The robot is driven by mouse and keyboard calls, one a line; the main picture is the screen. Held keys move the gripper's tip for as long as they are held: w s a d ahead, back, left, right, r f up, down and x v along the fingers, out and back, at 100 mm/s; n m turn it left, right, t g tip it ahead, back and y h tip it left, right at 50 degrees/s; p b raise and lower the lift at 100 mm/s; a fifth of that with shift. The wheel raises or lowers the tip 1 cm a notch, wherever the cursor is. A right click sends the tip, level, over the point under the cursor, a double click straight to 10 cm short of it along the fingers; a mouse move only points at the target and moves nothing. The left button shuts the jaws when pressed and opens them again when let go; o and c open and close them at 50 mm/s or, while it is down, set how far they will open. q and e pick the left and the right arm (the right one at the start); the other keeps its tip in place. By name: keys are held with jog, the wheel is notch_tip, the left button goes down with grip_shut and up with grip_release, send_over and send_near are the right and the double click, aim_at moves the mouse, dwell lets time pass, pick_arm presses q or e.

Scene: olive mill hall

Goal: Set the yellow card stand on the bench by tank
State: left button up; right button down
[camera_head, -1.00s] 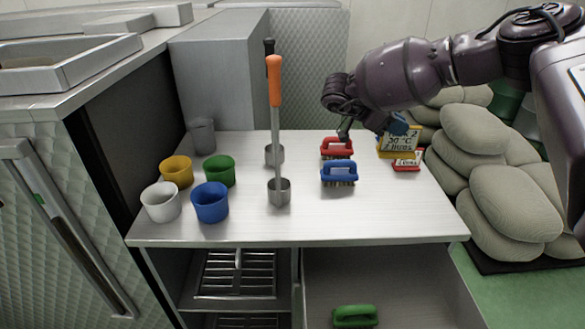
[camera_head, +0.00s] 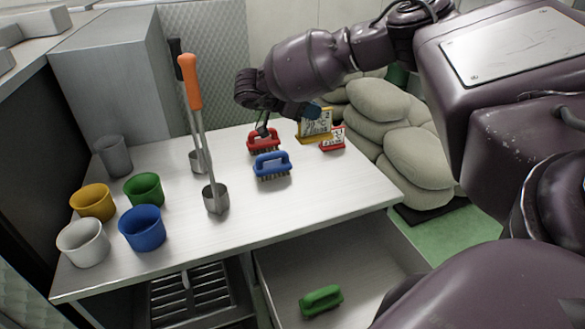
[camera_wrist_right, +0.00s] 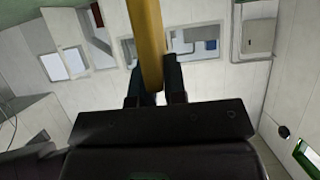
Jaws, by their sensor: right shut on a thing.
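The yellow card stand (camera_head: 315,126), with dark print on a pale card, is at the back right of the bench (camera_head: 330,190). My right gripper (camera_head: 311,111) is shut on its upper part. I cannot tell whether its base touches the bench. In the right wrist view the yellow stand (camera_wrist_right: 149,45) shows edge-on between the two dark fingers (camera_wrist_right: 155,84). My left gripper is out of view. I cannot make out for sure which thing is the tank.
A red card stand (camera_head: 332,138) is close in front of the yellow one. Red (camera_head: 263,140) and blue (camera_head: 271,166) brushes, ladles (camera_head: 215,199) and several cups (camera_head: 142,228) occupy the bench. Sacks (camera_head: 415,155) are piled to the right. The bench's front right is clear.

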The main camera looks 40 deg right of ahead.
jog(key=shift+f+b, duration=0.75)
jog(key=shift+f, duration=8.15)
jog(key=c, duration=1.2)
grip_release()
jog(key=shift+f, duration=0.15)
jog(key=shift+o, duration=0.2)
